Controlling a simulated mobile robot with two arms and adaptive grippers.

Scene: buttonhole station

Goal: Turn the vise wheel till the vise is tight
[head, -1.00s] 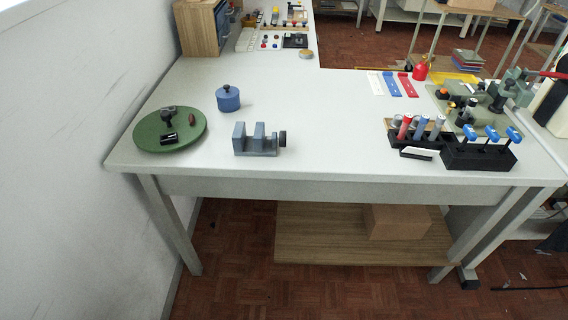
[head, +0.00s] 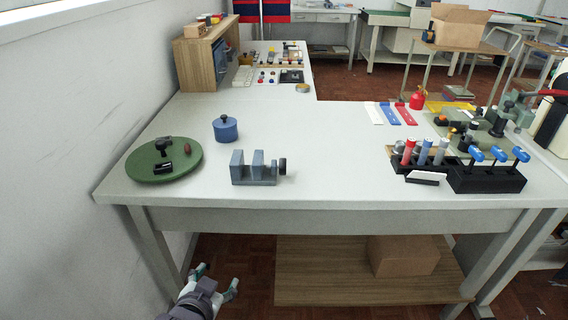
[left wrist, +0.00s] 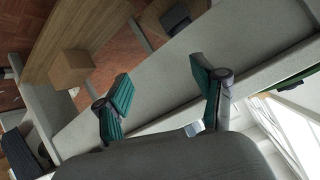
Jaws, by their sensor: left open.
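The blue-grey vise (head: 254,168) stands on the white table near its front edge, left of the middle. Its dark wheel (head: 282,166) is on its right end. There is a gap between the two jaws, and I see nothing in it. My left gripper (head: 216,271) is low in front of the table, below the tabletop edge, with its fingers apart and empty. In the left wrist view its two teal fingers (left wrist: 163,98) are spread wide, with the table's front edge and the lower shelf beyond them. My right gripper is not in view.
A green round tray (head: 140,172) with small dark parts lies left of the vise. A blue lidded pot (head: 225,129) stands behind it. The table right of the wheel is clear.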

